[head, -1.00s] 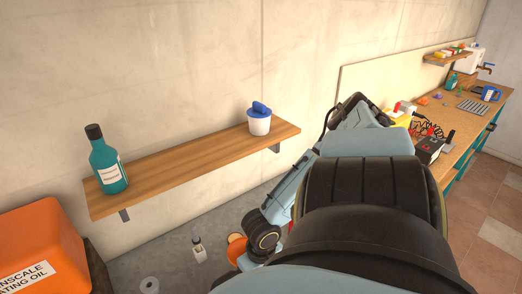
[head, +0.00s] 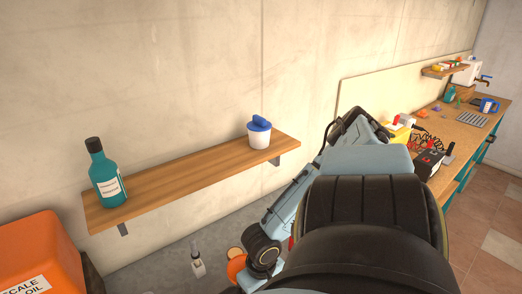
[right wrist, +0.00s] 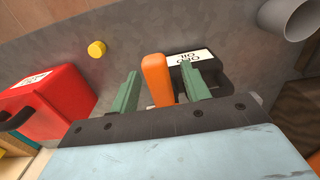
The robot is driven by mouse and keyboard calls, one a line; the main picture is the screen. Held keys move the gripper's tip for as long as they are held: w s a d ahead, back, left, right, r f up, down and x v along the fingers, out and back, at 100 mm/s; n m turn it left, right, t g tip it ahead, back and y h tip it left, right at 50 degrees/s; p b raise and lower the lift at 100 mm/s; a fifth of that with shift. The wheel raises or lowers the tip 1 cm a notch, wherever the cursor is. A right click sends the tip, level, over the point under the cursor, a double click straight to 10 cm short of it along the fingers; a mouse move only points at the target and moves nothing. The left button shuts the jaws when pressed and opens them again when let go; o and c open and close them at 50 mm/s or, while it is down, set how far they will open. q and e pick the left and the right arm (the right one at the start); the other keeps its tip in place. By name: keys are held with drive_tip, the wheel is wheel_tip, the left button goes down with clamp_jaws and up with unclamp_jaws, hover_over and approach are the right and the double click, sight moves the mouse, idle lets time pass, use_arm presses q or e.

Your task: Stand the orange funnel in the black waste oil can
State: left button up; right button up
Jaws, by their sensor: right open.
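In the right wrist view the green fingers of my right gripper (right wrist: 163,88) are open. A rounded orange piece (right wrist: 156,78), which looks like part of the funnel, lies between them with visible gaps to both fingers. Its lower part is hidden by the gripper body. The black can (right wrist: 214,72), with a white label that reads upside down, is just behind the right finger. I cannot tell whether the funnel is in the can's opening. In the head view an orange piece (head: 236,270) shows beside my right arm, which hides the rest. My left gripper is not in view.
A red can (right wrist: 62,98) stands left of the fingers, with a yellow cap (right wrist: 97,48) beyond it. A grey pipe (right wrist: 288,18) is at the top right. A wooden shelf (head: 195,177) holds a teal bottle (head: 107,178) and a blue-lidded tub (head: 260,138).

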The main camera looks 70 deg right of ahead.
wheel_tip(320, 180, up, 12)
drive_tip(key=shift+r+p, duration=0.2)
drive_tip(key=shift+p, duration=0.25)
drive_tip(key=shift+s, duration=0.1)
idle(0.6)
